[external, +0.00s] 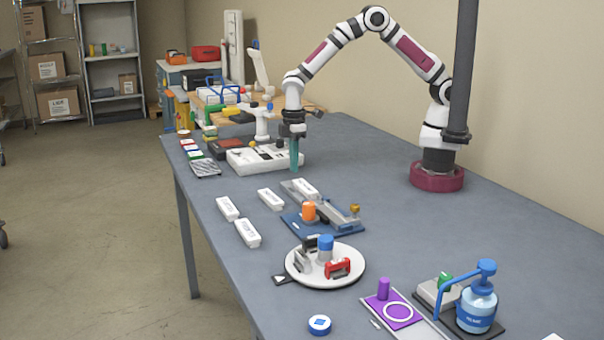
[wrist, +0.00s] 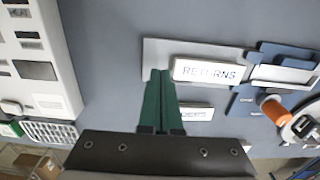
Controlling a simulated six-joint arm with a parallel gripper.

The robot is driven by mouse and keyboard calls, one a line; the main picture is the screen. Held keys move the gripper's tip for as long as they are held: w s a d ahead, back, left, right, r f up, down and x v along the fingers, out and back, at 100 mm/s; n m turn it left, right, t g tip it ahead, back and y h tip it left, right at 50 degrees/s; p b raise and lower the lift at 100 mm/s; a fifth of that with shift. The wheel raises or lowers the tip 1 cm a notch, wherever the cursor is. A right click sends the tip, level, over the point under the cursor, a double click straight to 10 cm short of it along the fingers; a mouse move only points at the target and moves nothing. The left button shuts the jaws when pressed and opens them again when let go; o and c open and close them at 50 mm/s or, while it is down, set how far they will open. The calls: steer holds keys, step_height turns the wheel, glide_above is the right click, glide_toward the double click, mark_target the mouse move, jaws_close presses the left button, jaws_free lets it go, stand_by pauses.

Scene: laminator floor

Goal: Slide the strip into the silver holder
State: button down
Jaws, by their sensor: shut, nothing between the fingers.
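A white strip lettered RETURNS (wrist: 215,73) lies on a flat silver holder (wrist: 180,48) in the wrist view. In the external view this strip (external: 306,188) and the silver holder (external: 289,188) are just in front of my gripper. I cannot tell whether the strip sits fully in the holder. My gripper (external: 295,166) points down with its green fingers together and empty. In the wrist view the fingertips (wrist: 160,73) are over the holder's near left part, left of the strip's end and apart from it.
Other white strips lie nearby, one (external: 270,199) beside the holder and two (external: 228,208) near the table edge. A blue fixture with an orange knob (external: 309,211) is close by. A white machine (external: 252,160) stands behind left. A round white tray (external: 343,281) is farther forward.

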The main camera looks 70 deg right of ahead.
mark_target(306, 186)
steer(key=shift+f, duration=1.9)
steer(key=shift+r, duration=0.75)
steer(key=shift+s+a, duration=0.9)
steer(key=shift+s+a, duration=0.9)
steer(key=shift+s+a, duration=0.1)
steer(key=shift+s+a, duration=0.75)
steer(key=shift+s, duration=0.05)
steer(key=shift+a, duration=0.1)
